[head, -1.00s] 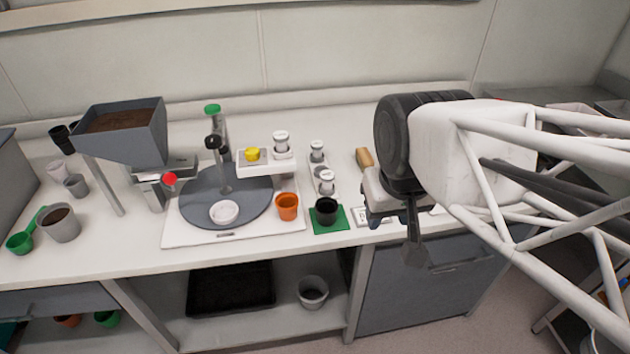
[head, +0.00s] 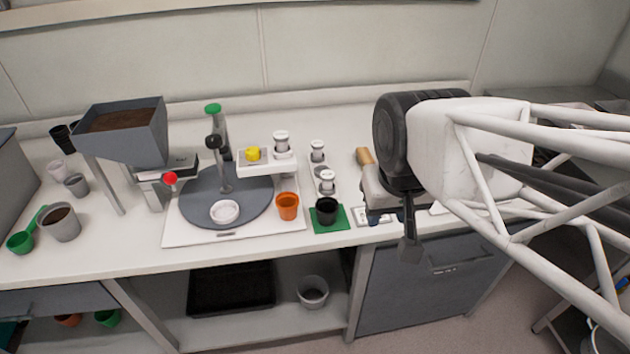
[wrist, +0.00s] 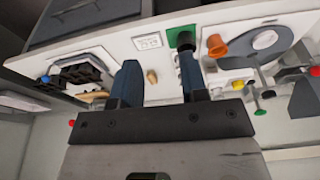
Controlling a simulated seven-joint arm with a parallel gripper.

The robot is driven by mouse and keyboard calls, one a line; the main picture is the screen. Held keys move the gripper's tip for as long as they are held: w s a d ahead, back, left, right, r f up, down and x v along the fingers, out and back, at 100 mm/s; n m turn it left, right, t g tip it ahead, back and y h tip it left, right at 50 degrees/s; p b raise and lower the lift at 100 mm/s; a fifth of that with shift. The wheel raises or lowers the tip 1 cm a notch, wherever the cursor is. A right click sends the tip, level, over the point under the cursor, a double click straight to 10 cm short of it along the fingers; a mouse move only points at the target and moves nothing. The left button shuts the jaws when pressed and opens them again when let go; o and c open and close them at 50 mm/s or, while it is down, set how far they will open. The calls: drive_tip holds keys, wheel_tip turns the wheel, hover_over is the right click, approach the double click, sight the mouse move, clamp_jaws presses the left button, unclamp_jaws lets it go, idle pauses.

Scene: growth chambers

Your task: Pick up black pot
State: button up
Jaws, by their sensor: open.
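A small black pot (head: 326,210) stands upright on a green square mat (head: 337,223) near the front of the counter. My gripper (head: 408,235) is to the right of the pot, over the counter's front edge, fingers pointing down and apart from the pot. In the wrist view my gripper (wrist: 158,72) is open with nothing between its fingers. That view shows the counter upside down. The black pot (wrist: 186,47) is partly hidden there behind the right finger, and the green mat (wrist: 176,36) shows around it.
An orange pot (head: 287,206) stands just left of the mat, beside a grey turntable (head: 250,205) with a white dish (head: 225,212). A white outlet-like plate (head: 370,216) lies to the right. White-capped jars (head: 326,182) stand behind. More dark pots (head: 64,138) sit far left.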

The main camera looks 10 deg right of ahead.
drive_tip(key=w+a+f+m, duration=0.1)
drive_tip(key=w+f+m, duration=0.5)
drive_tip(key=w, duration=0.5)
drive_tip(key=m+g, duration=0.1)
drive_tip(key=m, duration=0.4)
hover_over(332, 217)
wheel_tip(332, 217, down, 9)
drive_tip(key=shift+d+r+y, duration=0.2)
drive_tip(key=shift+d+y, duration=0.2)
drive_tip(key=shift+d, duration=0.05)
drive_tip(key=shift+w+a+f, duration=0.1)
drive_tip(key=shift+w+f, duration=0.1)
drive_tip(key=shift+f, duration=1.05)
drive_tip(key=shift+f, duration=0.1)
drive_tip(key=shift+w+a+f, duration=0.15)
drive_tip(key=shift+f, duration=2.35)
clamp_jaws()
